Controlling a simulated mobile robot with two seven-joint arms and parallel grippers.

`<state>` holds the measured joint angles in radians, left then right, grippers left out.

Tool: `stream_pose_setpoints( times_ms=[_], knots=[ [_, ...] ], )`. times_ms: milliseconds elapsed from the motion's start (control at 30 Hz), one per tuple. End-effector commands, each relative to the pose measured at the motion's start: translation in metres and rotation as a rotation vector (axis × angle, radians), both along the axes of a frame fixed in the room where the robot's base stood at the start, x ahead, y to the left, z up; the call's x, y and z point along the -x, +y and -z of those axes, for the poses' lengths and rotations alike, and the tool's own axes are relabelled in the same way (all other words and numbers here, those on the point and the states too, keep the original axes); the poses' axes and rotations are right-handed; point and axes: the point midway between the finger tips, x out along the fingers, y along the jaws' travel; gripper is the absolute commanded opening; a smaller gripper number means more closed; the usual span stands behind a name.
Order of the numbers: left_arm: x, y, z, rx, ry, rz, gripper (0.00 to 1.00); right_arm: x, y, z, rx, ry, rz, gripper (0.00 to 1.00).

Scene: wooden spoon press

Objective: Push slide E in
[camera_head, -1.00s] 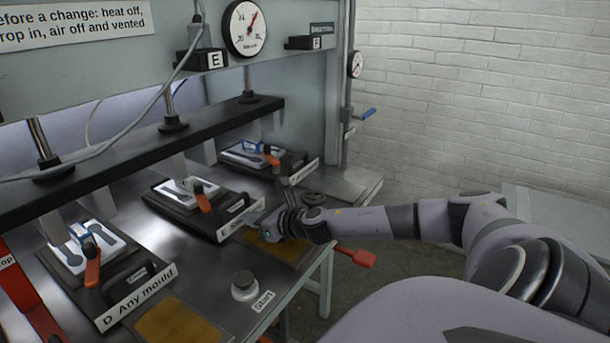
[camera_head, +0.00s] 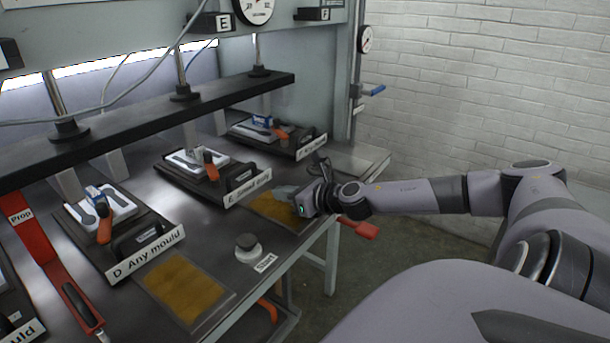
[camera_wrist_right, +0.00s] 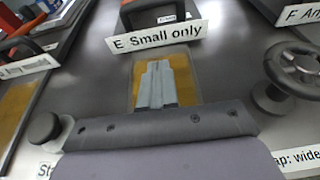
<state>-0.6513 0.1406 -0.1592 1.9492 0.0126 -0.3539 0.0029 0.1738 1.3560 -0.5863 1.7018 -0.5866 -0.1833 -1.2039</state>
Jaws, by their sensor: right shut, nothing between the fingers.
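Slide E (camera_head: 230,183) is a black plate with a white mould (camera_head: 181,161), an orange lever (camera_head: 211,166) and a front label "E Small only" (camera_head: 248,188). Its front lies roughly in line with the fronts of slides D (camera_head: 120,262) and F (camera_head: 300,150). My right gripper (camera_head: 284,192) is shut and empty, in front of the label and over an amber pad. In the right wrist view the shut fingers (camera_wrist_right: 157,82) point at the label (camera_wrist_right: 157,38), with a visible gap between them. My left gripper is out of view.
A start button (camera_head: 247,247) stands on the bench to the left of the pad. A handwheel (camera_wrist_right: 292,70) stands to the right of the fingers in the wrist view. A red-handled lever (camera_head: 359,228) sticks out past the bench edge. A black crossbar (camera_head: 150,125) runs above the slides.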

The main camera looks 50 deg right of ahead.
Motion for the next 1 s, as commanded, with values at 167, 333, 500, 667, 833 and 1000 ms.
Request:
stream_pose_setpoints(
  times_ms=[167,333,500,667,833,1000],
  knots=[
    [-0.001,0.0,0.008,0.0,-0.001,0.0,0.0,0.013,0.0,-0.002,0.007,0.005,-0.003,0.0],
    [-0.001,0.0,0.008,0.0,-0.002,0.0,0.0,0.023,-0.005,-0.005,0.01,0.007,0.009,0.0],
    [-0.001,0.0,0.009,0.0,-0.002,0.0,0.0,0.03,-0.004,-0.007,0.01,0.006,0.006,0.0],
    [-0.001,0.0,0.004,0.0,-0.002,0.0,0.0,0.036,0.0,-0.014,0.005,0.005,-0.008,0.0],
    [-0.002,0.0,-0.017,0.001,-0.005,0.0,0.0,0.048,-0.003,-0.019,0.008,0.004,0.0,0.0],
    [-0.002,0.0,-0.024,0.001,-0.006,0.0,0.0,0.055,-0.003,-0.02,0.003,0.002,-0.003,0.0]
  ],
)
